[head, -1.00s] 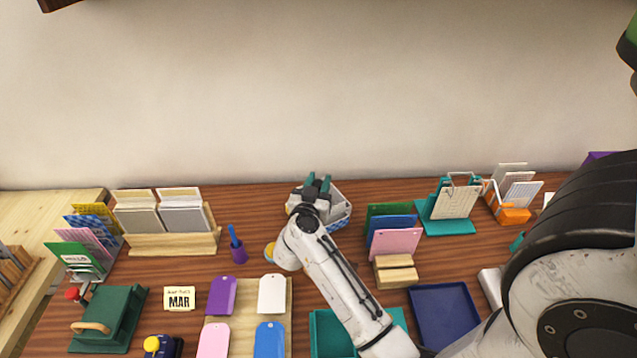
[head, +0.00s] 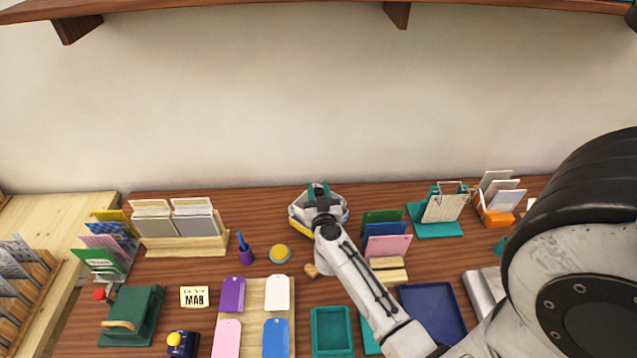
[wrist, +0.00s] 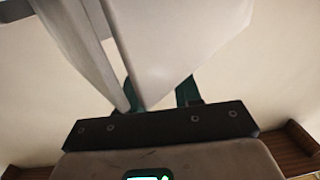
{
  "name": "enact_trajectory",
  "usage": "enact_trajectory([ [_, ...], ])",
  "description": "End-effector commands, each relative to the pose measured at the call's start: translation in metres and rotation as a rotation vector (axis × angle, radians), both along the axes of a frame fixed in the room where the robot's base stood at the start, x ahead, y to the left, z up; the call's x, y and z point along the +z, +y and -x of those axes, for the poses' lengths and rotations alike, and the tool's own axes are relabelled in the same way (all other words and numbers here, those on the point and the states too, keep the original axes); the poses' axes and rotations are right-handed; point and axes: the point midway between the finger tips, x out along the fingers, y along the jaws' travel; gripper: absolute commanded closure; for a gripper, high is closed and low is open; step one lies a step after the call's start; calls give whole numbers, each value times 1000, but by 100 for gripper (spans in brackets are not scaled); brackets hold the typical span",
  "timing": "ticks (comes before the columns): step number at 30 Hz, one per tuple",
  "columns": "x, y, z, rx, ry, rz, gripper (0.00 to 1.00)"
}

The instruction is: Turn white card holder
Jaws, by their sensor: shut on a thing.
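The white card holder (head: 299,203) stands at the back middle of the table in the head view. Yellow and blue cards show low at its sides. My gripper (head: 318,189) is over it, with teal fingers, and covers its middle. In the wrist view my gripper (wrist: 160,95) is shut on the holder, whose white panels (wrist: 185,45) fill the space between and beyond the teal fingers. The holder's base and its contact with the table are hidden.
A wooden card stand (head: 185,244) is to the left, with a purple pen cup (head: 246,253) and round yellow pad (head: 279,253) nearer. Colored cards in a wooden block (head: 388,268) and a teal stand (head: 437,230) are to the right. The wall is close behind.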

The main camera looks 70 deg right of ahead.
Motion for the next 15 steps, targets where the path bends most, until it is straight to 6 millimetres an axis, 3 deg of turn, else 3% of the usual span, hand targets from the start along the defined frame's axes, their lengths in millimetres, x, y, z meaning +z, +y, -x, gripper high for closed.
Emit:
enact_trajectory([
  [15, 1, 0, -1, 158, -2, 3, 100],
])
